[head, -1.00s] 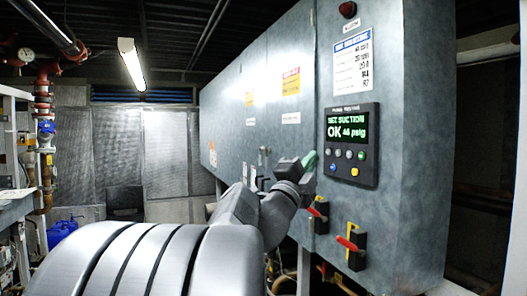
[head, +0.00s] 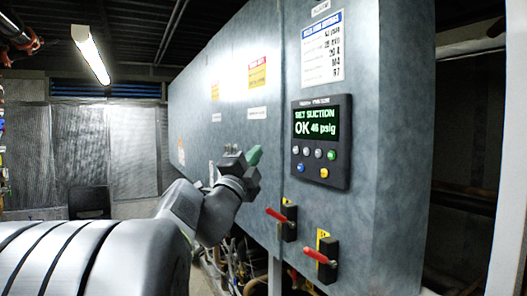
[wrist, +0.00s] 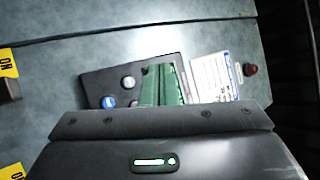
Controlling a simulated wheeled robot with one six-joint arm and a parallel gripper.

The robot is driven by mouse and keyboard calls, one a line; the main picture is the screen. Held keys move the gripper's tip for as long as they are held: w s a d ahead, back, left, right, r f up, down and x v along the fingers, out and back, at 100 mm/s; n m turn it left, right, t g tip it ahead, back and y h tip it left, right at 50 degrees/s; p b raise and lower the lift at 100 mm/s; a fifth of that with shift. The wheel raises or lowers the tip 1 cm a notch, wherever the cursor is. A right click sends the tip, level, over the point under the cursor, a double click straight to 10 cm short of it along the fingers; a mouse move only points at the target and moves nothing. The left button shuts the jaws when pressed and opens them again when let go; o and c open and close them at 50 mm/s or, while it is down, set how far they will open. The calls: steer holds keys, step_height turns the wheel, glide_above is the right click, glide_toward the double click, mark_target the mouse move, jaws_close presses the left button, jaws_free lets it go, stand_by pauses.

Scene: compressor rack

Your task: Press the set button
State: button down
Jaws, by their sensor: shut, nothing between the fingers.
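The control panel (head: 321,142) is a dark box on the grey cabinet front. Its green-lit screen (head: 316,123) reads SET SUCTION OK 46 psig. Below are grey buttons (head: 306,151), a green button (head: 331,154), a blue button (head: 300,167) and a yellow button (head: 324,172). I cannot read which is the set button. My gripper (head: 254,155), with green fingertips, is shut and empty. It is left of the panel in the head view, apart from it in the picture. In the wrist view, my gripper's green fingers (wrist: 162,84) cover much of the panel (wrist: 98,86); a blue button (wrist: 108,102) shows beside them.
Two red-handled switches (head: 280,215) and (head: 318,257) stick out below the panel. Pipes and hoses run under the cabinet.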

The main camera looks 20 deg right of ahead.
mark_target(296, 150)
steer(key=d+b, duration=0.1)
steer(key=d, duration=0.7)
steer(key=shift+w, duration=0.35)
steer(key=shift+d+f, duration=0.1)
steer(key=shift+d, duration=0.05)
stand_by(1.5)
steer(key=shift+d+b, duration=0.35)
steer(key=shift+b, duration=0.1)
steer(key=shift+w+d, duration=0.1)
steer(key=shift+d, duration=0.25)
stand_by(0.6)
steer(key=shift+a, duration=0.1)
steer(key=shift+a+b, duration=0.3)
steer(key=shift+a, duration=0.4)
